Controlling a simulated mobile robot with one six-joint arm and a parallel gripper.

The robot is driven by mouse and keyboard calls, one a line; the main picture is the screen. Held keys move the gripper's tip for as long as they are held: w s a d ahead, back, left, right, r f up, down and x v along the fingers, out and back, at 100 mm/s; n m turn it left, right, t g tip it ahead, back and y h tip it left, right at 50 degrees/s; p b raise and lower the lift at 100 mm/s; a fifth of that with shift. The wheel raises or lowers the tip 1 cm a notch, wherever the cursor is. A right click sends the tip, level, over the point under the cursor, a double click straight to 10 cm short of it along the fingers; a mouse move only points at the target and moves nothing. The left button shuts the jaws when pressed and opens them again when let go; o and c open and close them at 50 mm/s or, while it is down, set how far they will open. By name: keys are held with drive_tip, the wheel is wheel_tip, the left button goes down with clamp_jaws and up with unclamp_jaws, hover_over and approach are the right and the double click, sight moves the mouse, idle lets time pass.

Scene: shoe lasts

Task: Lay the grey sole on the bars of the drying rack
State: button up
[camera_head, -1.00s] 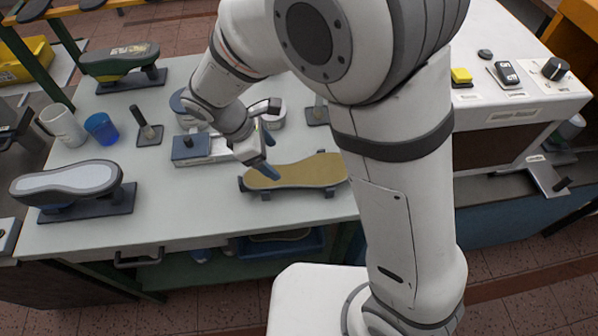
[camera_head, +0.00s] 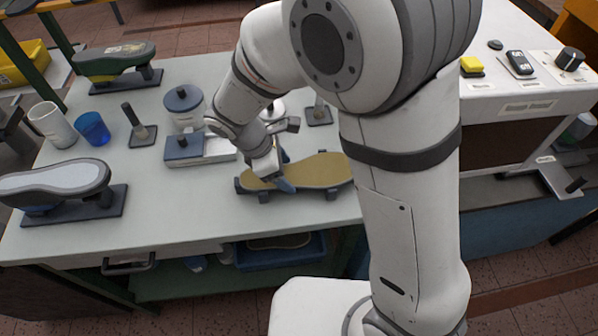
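A grey sole (camera_head: 62,178) lies on top of a last on a dark stand at the table's left front. A tan sole-shaped piece (camera_head: 318,170) lies on a low dark support near the table's middle. My gripper (camera_head: 284,171) is down at the left part of this tan piece, far to the right of the grey sole. One blue finger shows in front and a bit of blue behind; I cannot tell whether they close on it. A green frame (camera_head: 52,52) at the upper left, with dark soles near its top, looks like the drying rack; its bars are mostly out of view.
A green last (camera_head: 115,62) stands at the back left. A white mug (camera_head: 52,124), blue cup (camera_head: 93,128), small upright tool (camera_head: 138,128) and lidded pot (camera_head: 185,105) stand between. A white machine (camera_head: 520,90) is at the right.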

sight(294, 173)
drive_tip(key=c, duration=0.5)
drive_tip(key=shift+r+p, duration=1.4)
drive_tip(key=shift+r, duration=0.15)
drive_tip(key=shift+c, duration=0.2)
drive_tip(key=o, duration=0.4)
drive_tip(key=c, duration=0.4)
drive_tip(key=shift+f, duration=0.1)
